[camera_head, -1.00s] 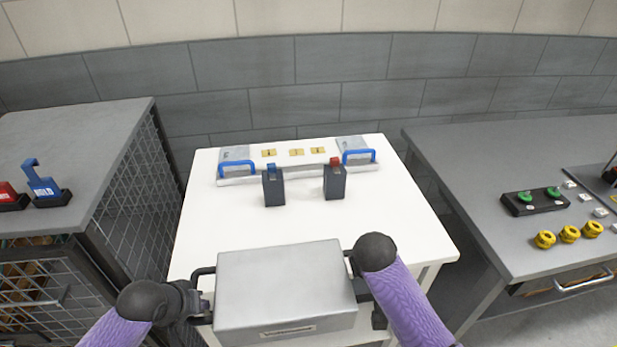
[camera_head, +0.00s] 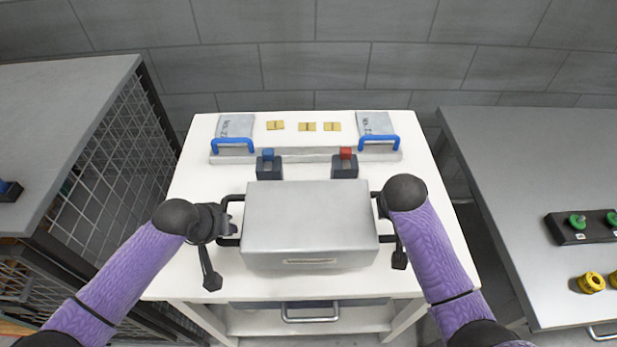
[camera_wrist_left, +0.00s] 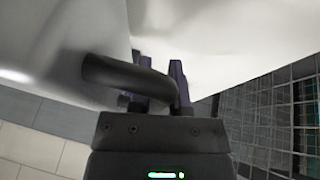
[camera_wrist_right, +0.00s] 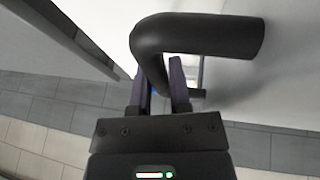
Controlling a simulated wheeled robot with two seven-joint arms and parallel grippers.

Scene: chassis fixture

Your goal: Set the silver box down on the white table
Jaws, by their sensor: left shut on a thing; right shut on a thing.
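The silver box (camera_head: 308,222) is a closed metal case with a black handle on each side. In the head view it is level over the front half of the white table (camera_head: 190,272); I cannot tell whether its underside touches the top. My left gripper (camera_head: 230,226) is shut on the left black handle, which shows between its fingers in the left wrist view (camera_wrist_left: 130,78). My right gripper (camera_head: 384,212) is shut on the right black handle, which shows in the right wrist view (camera_wrist_right: 195,35).
Behind the box stand a dark block with a blue top (camera_head: 269,166) and one with a red top (camera_head: 345,165). A fixture with blue handles (camera_head: 305,155) lies at the table's back. A grey cabinet (camera_head: 60,110) stands left, a grey bench (camera_head: 540,150) right.

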